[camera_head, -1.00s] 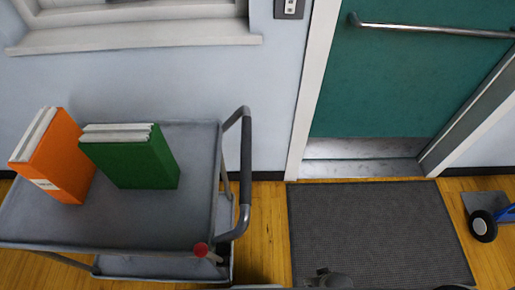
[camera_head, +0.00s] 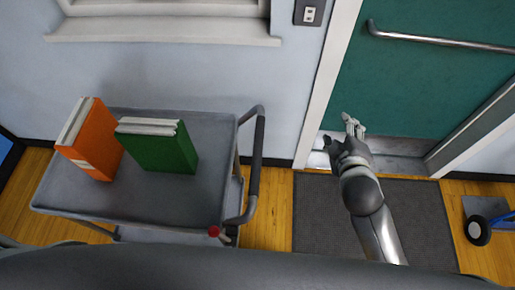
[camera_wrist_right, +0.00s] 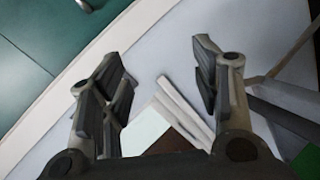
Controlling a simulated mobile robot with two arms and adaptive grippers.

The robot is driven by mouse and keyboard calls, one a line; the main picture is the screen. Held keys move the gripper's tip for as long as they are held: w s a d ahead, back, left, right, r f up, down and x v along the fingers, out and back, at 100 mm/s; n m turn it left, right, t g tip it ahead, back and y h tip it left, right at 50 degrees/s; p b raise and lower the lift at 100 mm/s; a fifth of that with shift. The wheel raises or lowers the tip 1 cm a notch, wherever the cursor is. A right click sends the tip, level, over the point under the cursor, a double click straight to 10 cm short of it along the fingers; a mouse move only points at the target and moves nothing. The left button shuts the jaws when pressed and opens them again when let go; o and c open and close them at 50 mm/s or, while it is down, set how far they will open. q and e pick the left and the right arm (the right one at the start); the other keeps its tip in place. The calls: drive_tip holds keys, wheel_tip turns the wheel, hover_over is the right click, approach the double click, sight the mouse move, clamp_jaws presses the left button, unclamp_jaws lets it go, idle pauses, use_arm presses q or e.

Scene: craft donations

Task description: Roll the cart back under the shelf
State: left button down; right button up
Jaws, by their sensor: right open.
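The grey cart (camera_head: 205,205) stands against the wall on the left in the head view, its tubular push handle (camera_head: 257,155) on its right end. An orange book (camera_head: 92,143) and a green book (camera_head: 158,152) stand on its top tray. A red knob (camera_head: 213,231) is at its front right corner. My right gripper (camera_head: 345,133) is open and empty, in front of the door, to the right of the handle and apart from it. In the right wrist view its spread fingers (camera_wrist_right: 160,78) have nothing between them. My left gripper is not in view. I cannot make out a shelf.
A teal door (camera_head: 430,85) with a metal bar (camera_head: 440,42) is behind my right gripper. A dark mat (camera_head: 415,205) lies before it. A wheeled blue item (camera_head: 480,230) is at the right edge. A white ledge (camera_head: 160,29) is above the cart.

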drive_tip(key=w+a+r+n+t+y, duration=0.1)
drive_tip(key=w+a+r+n+t, duration=0.15)
drive_tip(key=r, duration=0.25)
drive_tip(key=w+a+r+n+t+y, duration=0.1)
drive_tip(key=w+a+r+n, duration=0.1)
drive_tip(key=r+n, duration=0.25)
drive_tip(key=a+r+n+t+y, duration=0.2)
drive_tip(key=a+r+n+y, duration=0.7)
drive_tip(key=r+n, duration=0.3)
drive_tip(key=m+g+y, duration=0.2)
drive_tip(key=m+g, duration=1.6)
drive_tip(key=m, duration=1.8)
hover_over(260, 153)
drive_tip(key=s, duration=0.2)
wheel_tip(260, 153, down, 16)
drive_tip(key=r, duration=0.1)
drive_tip(key=w+d+f+n+h, duration=0.2)
drive_tip(key=d+f+n+h, duration=0.25)
drive_tip(key=d+f, duration=0.3)
drive_tip(key=shift+g+h, duration=0.25)
drive_tip(key=shift+h, duration=0.2)
drive_tip(key=x, duration=0.6)
drive_tip(key=shift+a+f, duration=0.15)
drive_tip(key=shift+a, duration=0.15)
drive_tip(key=b+x, duration=0.5)
drive_tip(key=b, duration=0.1)
drive_tip(key=shift+f, duration=0.3)
drive_tip(key=shift+a+f+b, duration=0.4)
drive_tip(key=shift+a+b, duration=0.15)
drive_tip(key=shift+b, duration=0.2)
